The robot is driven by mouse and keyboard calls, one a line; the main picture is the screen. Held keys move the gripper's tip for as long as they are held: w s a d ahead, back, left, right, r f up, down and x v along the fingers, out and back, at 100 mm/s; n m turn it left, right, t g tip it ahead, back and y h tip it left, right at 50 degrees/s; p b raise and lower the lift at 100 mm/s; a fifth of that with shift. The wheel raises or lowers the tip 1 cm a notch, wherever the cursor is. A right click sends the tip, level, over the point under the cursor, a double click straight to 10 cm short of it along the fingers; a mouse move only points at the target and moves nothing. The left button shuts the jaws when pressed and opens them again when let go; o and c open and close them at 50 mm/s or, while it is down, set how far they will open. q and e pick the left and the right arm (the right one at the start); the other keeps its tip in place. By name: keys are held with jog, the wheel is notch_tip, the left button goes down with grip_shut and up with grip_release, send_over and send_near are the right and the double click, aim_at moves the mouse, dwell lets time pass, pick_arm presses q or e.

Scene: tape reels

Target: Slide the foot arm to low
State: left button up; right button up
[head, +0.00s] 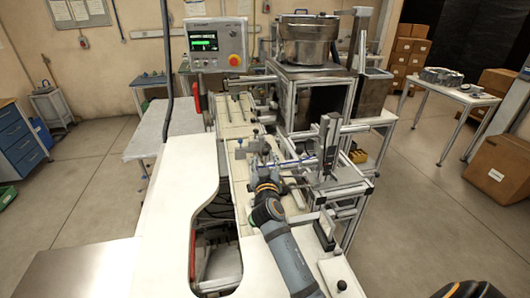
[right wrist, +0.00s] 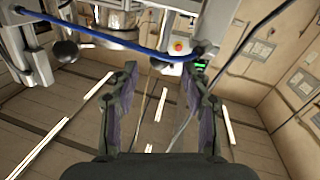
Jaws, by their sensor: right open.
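My right gripper (head: 258,148) reaches over the machine's light conveyor strip in the head view, small and partly lost among metal fittings. In the right wrist view its two dark fingers (right wrist: 163,88) stand wide apart with nothing between them. The foot arm cannot be told apart for certain from the rods and brackets around the gripper. An aluminium frame (head: 342,187) with a dark upright block (head: 329,135) stands just right of the gripper. A blue tube (right wrist: 115,40) crosses beyond the fingers in the right wrist view. My left gripper is not in view.
A control panel (head: 216,46) with a green screen and red button stands behind the conveyor. A steel bowl (head: 307,40) sits on the frame at the back. A white worktop (head: 170,200) lies left of my arm.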

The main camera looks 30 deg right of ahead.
aim_at(265, 155)
jog(key=x, duration=0.4)
jog(key=shift+w+d+f, duration=0.15)
jog(key=shift+w+d, duration=0.1)
jog(key=shift+w, duration=0.3)
jog(key=shift+d, duration=0.1)
jog(key=shift+c, duration=0.8)
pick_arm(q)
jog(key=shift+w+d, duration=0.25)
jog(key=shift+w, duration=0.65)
pick_arm(e)
grip_shut()
